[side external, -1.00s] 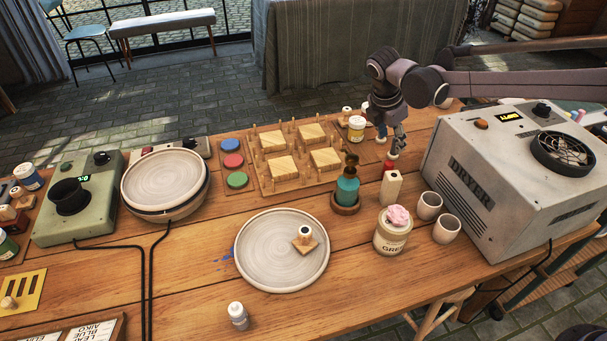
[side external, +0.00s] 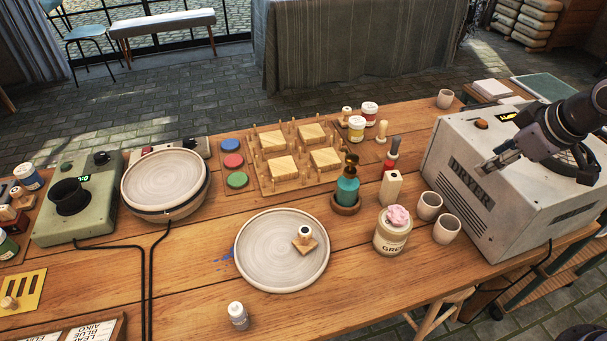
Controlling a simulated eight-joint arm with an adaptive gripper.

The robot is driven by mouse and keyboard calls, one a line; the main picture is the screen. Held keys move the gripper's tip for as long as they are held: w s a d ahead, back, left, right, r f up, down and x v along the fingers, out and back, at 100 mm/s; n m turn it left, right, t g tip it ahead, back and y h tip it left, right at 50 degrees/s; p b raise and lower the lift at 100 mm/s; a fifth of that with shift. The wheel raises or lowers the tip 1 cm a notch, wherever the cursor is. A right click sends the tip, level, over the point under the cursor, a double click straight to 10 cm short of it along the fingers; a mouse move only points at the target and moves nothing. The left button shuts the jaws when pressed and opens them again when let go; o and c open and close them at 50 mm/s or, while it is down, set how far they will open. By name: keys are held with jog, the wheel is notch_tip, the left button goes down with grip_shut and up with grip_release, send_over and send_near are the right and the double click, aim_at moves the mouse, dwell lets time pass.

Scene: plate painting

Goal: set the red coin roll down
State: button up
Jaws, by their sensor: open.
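The red coin roll looks to be the upright tool (side external: 391,158) with a dark handle and a red lower part, in the middle right of the table. It stands behind a cream block with a hole in its top (side external: 391,188), which hides its foot, so I cannot tell what it rests on. My gripper (side external: 484,170) is open and empty in front of the dryer (side external: 468,185), well to the right of the tool and apart from it.
A teal pump bottle (side external: 347,188) stands left of the block. A glaze jar (side external: 393,234) with a pink sponge and two cups (side external: 429,206) are in front. A grey plate (side external: 265,265) holds a small wooden stamp. Bare table lies at the front centre.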

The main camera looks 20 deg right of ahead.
jog(key=s+f+m, duration=0.1)
jog(key=s+m+t, duration=0.1)
jog(key=s+m, duration=0.1)
jog(key=s+f+m, duration=0.1)
jog(key=s, duration=0.1)
jog(key=shift+s+d+f+y, duration=0.1)
jog(key=shift+d+f+y, duration=0.2)
jog(key=shift+f, duration=0.05)
